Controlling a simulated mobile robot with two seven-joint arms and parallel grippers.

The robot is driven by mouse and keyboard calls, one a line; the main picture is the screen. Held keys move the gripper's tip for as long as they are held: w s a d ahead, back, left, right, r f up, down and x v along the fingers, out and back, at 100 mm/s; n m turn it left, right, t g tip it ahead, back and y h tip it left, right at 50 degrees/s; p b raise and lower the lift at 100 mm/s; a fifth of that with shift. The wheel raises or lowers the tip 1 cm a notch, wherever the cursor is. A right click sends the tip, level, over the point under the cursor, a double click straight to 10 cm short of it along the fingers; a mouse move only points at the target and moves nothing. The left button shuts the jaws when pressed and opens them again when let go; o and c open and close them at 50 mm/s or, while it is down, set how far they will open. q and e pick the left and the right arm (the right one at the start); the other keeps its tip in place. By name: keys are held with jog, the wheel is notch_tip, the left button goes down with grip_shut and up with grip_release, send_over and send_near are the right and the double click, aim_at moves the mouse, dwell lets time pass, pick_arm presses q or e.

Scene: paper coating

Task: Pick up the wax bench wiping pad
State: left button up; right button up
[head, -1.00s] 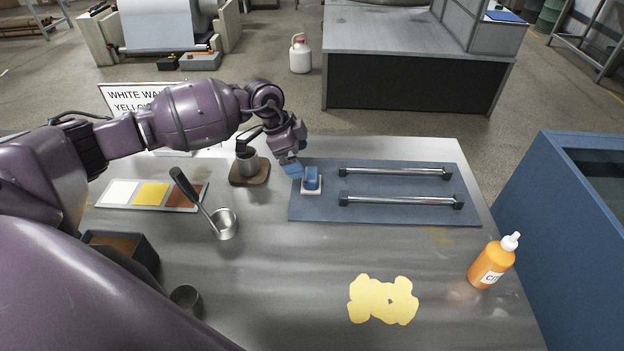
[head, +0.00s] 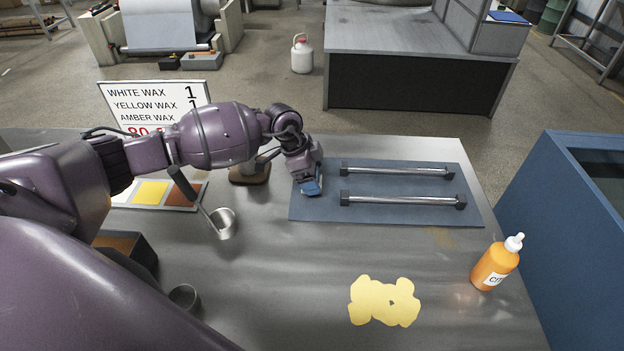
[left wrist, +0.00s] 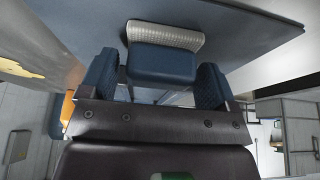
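The wiping pad has a blue grip block and a whitish textured pad; in the left wrist view the pad (left wrist: 162,62) lies ahead, between the finger lines. In the head view only a bit of the pad (head: 312,188) shows under my left gripper (head: 307,179), at the left end of the blue mat (head: 400,184). My left gripper, seen in the left wrist view (left wrist: 156,88), has its two blue fingers apart, one on each side of the grip block, with narrow gaps showing. My right gripper is not in view.
Two metal bars (head: 400,199) lie on the mat right of the pad. A ladle cup (head: 224,224), a wax swatch strip (head: 150,193) and a brown-based pot (head: 250,174) stand left. A yellow wax patch (head: 384,302) and an orange bottle (head: 494,264) are in front and right.

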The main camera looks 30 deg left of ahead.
pick_arm(q)
jog(key=c, duration=0.7)
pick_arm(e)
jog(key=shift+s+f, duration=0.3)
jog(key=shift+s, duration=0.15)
pick_arm(q)
jog(key=shift+c, duration=0.2)
jog(key=shift+r, duration=0.6)
notch_tip(320, 180, up, 19)
jog(key=p, duration=0.1)
jog(key=shift+p, duration=0.35)
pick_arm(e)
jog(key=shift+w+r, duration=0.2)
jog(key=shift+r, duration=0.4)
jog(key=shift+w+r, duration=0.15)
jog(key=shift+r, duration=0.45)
pick_arm(q)
jog(key=shift+f, duration=0.1)
